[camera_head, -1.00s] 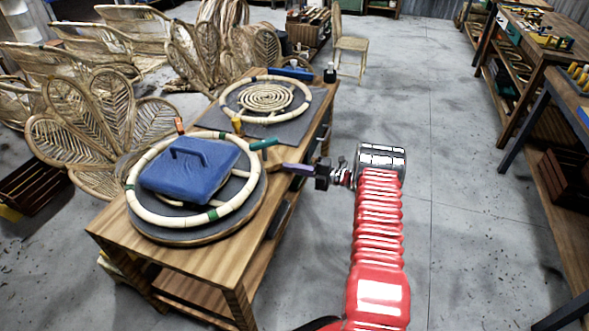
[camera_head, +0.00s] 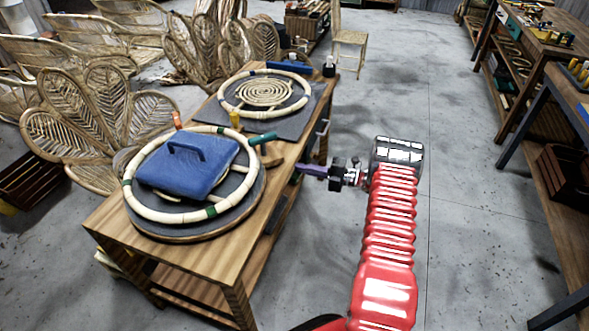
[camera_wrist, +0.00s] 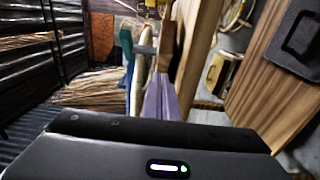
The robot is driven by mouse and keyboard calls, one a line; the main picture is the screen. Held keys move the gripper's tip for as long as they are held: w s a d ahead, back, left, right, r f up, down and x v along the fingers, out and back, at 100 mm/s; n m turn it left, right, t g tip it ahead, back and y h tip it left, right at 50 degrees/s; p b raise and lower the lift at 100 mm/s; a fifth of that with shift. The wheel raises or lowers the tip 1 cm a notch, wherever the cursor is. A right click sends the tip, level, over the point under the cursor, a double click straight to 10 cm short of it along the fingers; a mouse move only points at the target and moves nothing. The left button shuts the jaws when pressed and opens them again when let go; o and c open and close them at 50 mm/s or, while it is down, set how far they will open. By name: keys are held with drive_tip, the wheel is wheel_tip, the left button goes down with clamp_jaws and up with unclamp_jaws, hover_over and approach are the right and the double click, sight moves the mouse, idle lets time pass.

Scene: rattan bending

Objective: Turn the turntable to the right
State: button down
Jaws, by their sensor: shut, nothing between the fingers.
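The turntable (camera_head: 250,201) is a round dark disc with a wooden rim, lying flat on the near end of a wooden workbench in the head view. A pale rattan ring (camera_head: 141,208) with green bands lies on it. A blue block with a handle (camera_head: 190,176) rests within the ring. My gripper (camera_head: 303,169), with thin purple fingers, is to the right of the turntable, just past the bench's right edge and apart from the disc. In the wrist view the fingers (camera_wrist: 161,98) are together with nothing between them. The turntable is not clearly identifiable there.
The workbench (camera_head: 225,266) also bears a second rattan ring with a spiral (camera_head: 264,93) on a dark mat. A green-handled tool (camera_head: 262,138) sticks out at the turntable's far right edge. Rattan chairs stand left and behind.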

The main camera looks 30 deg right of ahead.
drive_tip(key=s+d, duration=0.2)
drive_tip(key=d, duration=0.4)
drive_tip(key=shift+d, duration=0.2)
idle(0.4)
